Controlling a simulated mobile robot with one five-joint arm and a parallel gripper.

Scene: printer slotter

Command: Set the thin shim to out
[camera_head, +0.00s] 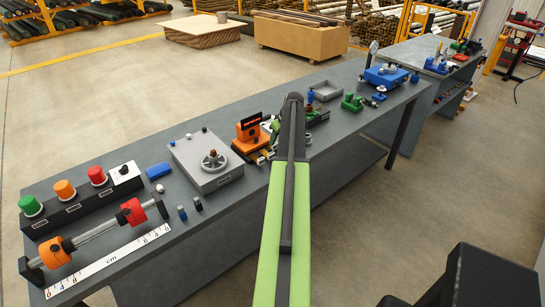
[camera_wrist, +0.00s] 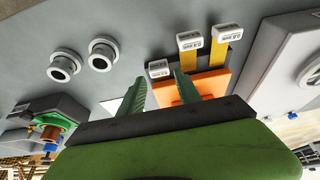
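In the wrist view an orange block (camera_wrist: 203,88) holds three shims with grey labelled tabs. Two shims, the middle one (camera_wrist: 189,58) and the right one (camera_wrist: 221,55), show long yellow strips. The left shim's tab (camera_wrist: 158,69) sits closer to the block, with little strip showing. In the head view the orange slotter (camera_head: 250,130) stands mid-bench, and my arm hides most of my gripper.
A grey box with a handwheel (camera_head: 212,160) stands left of the slotter. Two grey round pieces (camera_wrist: 82,61) show in the wrist view. Green and blue fixtures (camera_head: 352,102) lie farther right. The bench's front edge (camera_head: 235,190) is near.

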